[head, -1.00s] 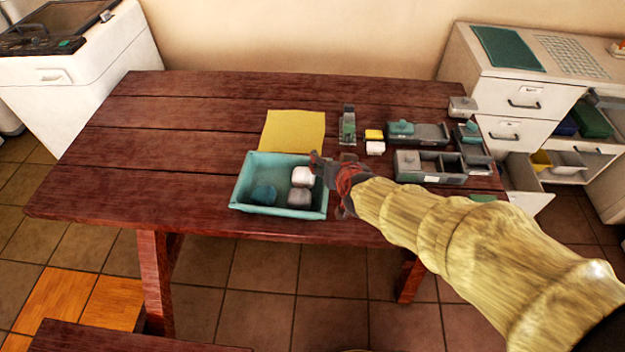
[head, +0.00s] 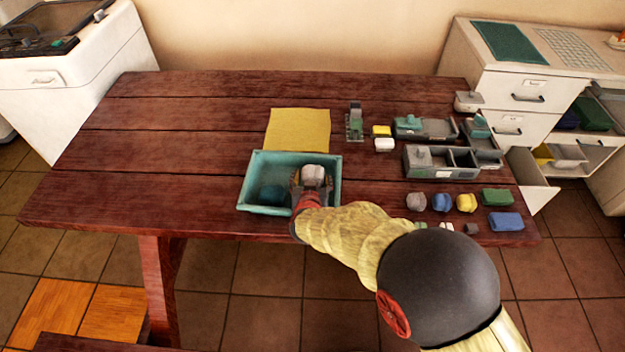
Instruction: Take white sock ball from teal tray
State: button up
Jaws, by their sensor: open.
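The teal tray (head: 246,182) stands near the front of the wooden table. The white sock ball (head: 313,176) is in its right part, and a dark teal ball (head: 272,195) lies in its left part. My gripper (head: 311,185) reaches into the tray from the front, its open fingers on either side of the white sock ball. I cannot tell whether the fingers touch it. A grey ball that was in front of the white one is hidden behind my gripper.
A yellow cloth (head: 298,129) lies behind the tray. Grey organisers (head: 440,161) stand to the right. Several coloured balls and bundles (head: 466,203) lie along the front right edge. The left of the table is clear.

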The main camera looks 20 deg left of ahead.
jog(key=shift+x, duration=0.95)
jog(key=c, duration=0.9)
